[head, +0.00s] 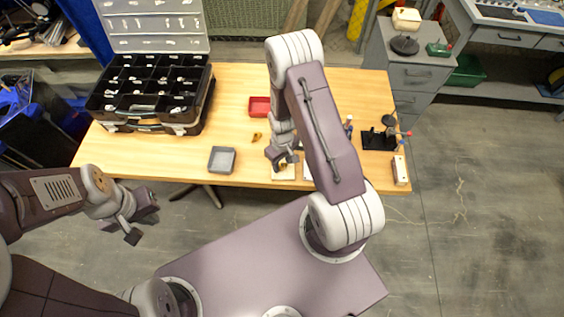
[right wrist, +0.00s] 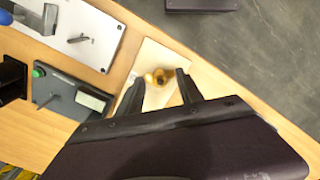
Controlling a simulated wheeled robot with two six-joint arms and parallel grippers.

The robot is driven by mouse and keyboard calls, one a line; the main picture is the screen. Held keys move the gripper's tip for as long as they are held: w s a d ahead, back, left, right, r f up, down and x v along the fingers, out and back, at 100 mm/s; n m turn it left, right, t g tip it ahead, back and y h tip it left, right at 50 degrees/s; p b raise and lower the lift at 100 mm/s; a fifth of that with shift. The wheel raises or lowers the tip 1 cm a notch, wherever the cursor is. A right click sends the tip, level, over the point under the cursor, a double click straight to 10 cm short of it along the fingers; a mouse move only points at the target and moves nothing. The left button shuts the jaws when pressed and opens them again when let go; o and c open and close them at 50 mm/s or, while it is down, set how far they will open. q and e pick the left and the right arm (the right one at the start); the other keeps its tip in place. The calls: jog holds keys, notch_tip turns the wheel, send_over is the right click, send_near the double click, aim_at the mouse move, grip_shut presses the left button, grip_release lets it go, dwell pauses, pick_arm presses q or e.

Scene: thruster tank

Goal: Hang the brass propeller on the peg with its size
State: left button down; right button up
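A small brass piece (right wrist: 158,77), which looks like a propeller, sits on a pale square pad (right wrist: 171,57) near the table's front edge. The pad also shows in the head view (head: 284,174). My right gripper (right wrist: 160,77) is over it, its two fingers apart on either side of the brass piece with gaps visible. Another small brass piece (head: 257,137) lies on the table left of my right gripper. A white board with upright pegs (right wrist: 86,36) lies beside the pad; my arm mostly hides it in the head view. My left gripper (head: 144,219) is open and empty, off the table's front edge.
A grey tray (head: 221,160) and a red tray (head: 259,107) stand on the wooden table. A black compartment case (head: 150,90) is at the left. A grey block with a green button (right wrist: 68,97) and a black stand (head: 378,140) are at the right.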

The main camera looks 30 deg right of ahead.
notch_tip(320, 180, up, 9)
notch_tip(320, 180, up, 4)
jog(key=p, duration=0.3)
dwell(0.6)
dwell(0.6)
